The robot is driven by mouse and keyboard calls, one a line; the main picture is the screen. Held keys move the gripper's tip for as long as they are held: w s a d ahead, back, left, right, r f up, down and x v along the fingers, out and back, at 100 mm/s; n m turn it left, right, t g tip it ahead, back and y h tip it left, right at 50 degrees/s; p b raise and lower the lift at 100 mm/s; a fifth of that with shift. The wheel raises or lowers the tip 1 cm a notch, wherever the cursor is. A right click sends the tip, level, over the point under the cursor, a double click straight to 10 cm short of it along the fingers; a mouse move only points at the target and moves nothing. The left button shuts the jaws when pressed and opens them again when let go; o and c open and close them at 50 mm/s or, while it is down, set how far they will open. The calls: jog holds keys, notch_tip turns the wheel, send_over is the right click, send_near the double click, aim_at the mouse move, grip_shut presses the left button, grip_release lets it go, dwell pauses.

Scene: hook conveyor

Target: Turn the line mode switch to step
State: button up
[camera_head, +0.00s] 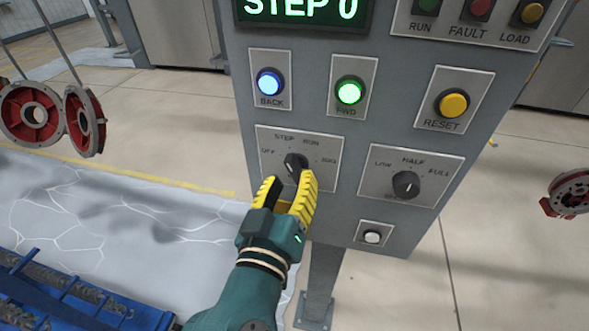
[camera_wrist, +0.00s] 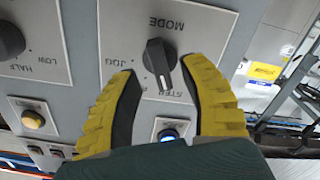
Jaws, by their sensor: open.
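The line mode switch (camera_head: 296,165) is a dark rotary knob on a grey plate, with OFF, STEP, RUN and JOG around it. In the wrist view the knob (camera_wrist: 160,62) appears upside down, with its white pointer line at the lower end, toward the STEP side; the exact position is hard to read. My gripper (camera_head: 287,187) has yellow ribbed fingers and is open in front of the plate. In the wrist view my gripper (camera_wrist: 162,72) has one finger on each side of the knob, with gaps; it holds nothing.
The display (camera_head: 303,9) reads STEP 0. A lit blue BACK button (camera_head: 269,82), a lit green FWD button (camera_head: 349,91), a yellow RESET button (camera_head: 453,104) and a LOW/HALF/FULL knob (camera_head: 405,184) surround the switch. Red wheels (camera_head: 30,112) hang at the left.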

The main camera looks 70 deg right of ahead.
jog(key=a, duration=0.8)
jog(key=shift+s+a, duration=0.3)
jog(key=shift+s, duration=0.05)
jog(key=w+a+r+n+t+y, duration=0.2)
jog(key=w+a+t+y, duration=0.15)
jog(key=w+t, duration=0.3)
jog(key=w+a+r+n+t+y, duration=0.25)
jog(key=w+t+y, duration=0.2)
jog(key=t, duration=0.25)
jog(key=w+a+r+n+t+y+p, duration=0.1)
jog(key=w+a+r+n+t+y, duration=0.1)
jog(key=a+r+n+t+y, duration=0.75)
notch_tip(320, 180, up, 33)
jog(key=a+m+g+p, duration=0.2)
jog(key=p, duration=3.1)
